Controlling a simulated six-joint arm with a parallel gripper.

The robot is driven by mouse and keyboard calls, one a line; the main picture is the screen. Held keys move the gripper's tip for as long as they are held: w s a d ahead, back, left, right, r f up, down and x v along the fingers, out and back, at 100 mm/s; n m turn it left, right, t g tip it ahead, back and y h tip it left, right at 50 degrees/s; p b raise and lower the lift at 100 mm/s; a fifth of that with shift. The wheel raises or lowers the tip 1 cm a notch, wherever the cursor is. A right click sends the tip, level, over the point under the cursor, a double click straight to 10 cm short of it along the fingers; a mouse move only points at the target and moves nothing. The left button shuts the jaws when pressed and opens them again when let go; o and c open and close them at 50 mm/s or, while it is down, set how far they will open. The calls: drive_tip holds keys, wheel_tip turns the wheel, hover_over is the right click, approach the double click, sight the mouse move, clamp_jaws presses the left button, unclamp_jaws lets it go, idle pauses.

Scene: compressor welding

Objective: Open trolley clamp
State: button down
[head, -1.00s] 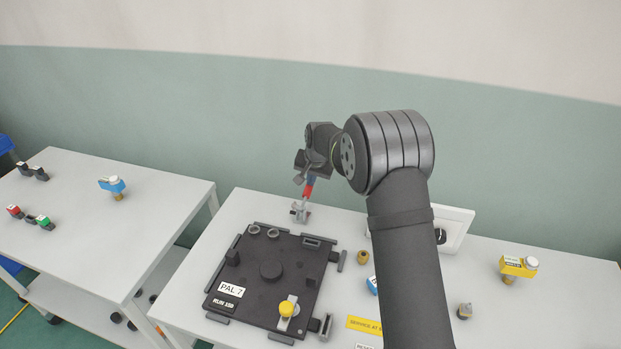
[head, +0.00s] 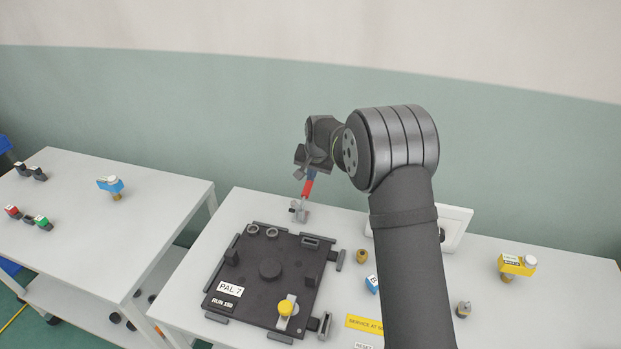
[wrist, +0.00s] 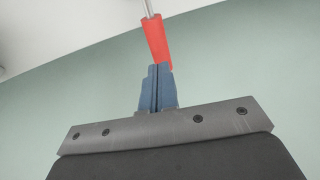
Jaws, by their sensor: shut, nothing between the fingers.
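The trolley clamp (head: 299,212) stands at the back edge of the right table, a small grey metal base with a red handle (head: 307,188) pointing up. In the wrist view the red handle (wrist: 157,42) on its metal rod lies just beyond the fingertips. My gripper (head: 311,175) is above the clamp, its blue fingers close to the handle's upper end. In the wrist view the blue fingers of my gripper (wrist: 160,68) are shut together with nothing between them. The fingertips overlap the handle's end in the picture; I cannot tell whether they touch.
A dark pallet (head: 250,290) labelled PAL 7 lies in front of the clamp, with a yellow knob (head: 286,308) on it. A white-framed panel (head: 455,222) stands behind my arm. A yellow block (head: 517,264) is at right. Another table (head: 150,210) stands at left across a gap.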

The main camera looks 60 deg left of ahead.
drive_tip(key=v, duration=1.2)
drive_tip(key=shift+w+a, duration=0.35)
drive_tip(key=shift+a, duration=0.05)
drive_tip(key=x, duration=1.4)
drive_tip(key=shift+s+d+f, duration=0.15)
drive_tip(key=shift+s+d, duration=0.25)
